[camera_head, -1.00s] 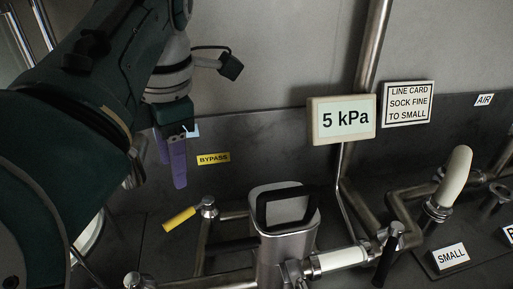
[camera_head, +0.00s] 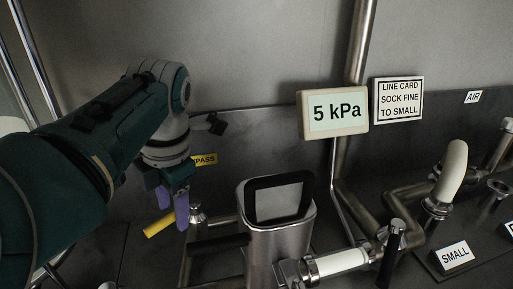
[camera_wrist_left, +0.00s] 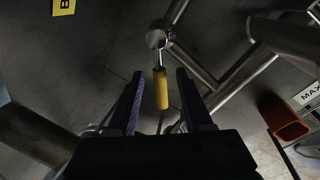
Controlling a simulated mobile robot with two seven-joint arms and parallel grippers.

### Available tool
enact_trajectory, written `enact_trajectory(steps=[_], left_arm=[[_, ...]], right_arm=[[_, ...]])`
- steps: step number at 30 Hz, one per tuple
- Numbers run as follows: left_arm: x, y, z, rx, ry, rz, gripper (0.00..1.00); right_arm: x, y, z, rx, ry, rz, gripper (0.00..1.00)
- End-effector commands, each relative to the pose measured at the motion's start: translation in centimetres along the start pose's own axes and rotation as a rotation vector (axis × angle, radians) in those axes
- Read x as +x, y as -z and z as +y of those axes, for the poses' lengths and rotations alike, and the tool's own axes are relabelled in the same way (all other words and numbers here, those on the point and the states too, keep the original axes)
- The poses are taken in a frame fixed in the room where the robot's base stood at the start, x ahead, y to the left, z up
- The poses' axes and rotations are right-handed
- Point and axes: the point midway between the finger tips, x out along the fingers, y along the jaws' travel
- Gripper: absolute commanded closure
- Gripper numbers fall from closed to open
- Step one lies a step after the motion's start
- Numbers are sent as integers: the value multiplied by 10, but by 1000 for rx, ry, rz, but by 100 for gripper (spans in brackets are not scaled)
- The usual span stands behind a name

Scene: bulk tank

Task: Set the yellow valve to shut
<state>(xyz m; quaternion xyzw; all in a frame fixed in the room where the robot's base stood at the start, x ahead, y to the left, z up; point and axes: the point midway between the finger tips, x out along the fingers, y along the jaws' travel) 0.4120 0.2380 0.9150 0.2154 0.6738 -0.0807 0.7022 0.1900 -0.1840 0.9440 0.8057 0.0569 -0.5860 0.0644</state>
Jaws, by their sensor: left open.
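The yellow valve handle (camera_head: 158,224) sticks out to the left from its metal valve hub (camera_head: 197,214), on a pipe left of the steel housing. In the left wrist view the yellow handle (camera_wrist_left: 161,88) lies between the two purple fingers, with the hub (camera_wrist_left: 158,36) beyond the fingertips. My left gripper (camera_head: 173,207) is open, its fingers pointing down over the handle and hiding part of it. In the left wrist view the left gripper (camera_wrist_left: 160,80) shows a gap on both sides of the handle. The right gripper is not in view.
A steel housing with a black-framed top (camera_head: 279,200) stands right of the valve. A "5 kPa" display (camera_head: 336,112) and a line card (camera_head: 399,100) are behind. A yellow BYPASS label (camera_head: 206,159) is partly covered by my arm. Pipes and a white-handled fitting (camera_head: 452,170) fill the right.

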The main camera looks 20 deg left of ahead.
Motion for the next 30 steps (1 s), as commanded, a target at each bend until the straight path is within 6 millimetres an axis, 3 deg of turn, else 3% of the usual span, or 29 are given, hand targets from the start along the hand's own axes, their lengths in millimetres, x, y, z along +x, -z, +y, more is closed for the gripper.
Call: enact_trajectory(steps=[6,19,30], left_arm=[[0,0,0,0,-1,-1,52],[0,0,0,0,-1,-1,100],[-1,0,0,0,0,-1,100]], right_arm=[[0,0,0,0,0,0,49],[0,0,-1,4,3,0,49],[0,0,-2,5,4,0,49]])
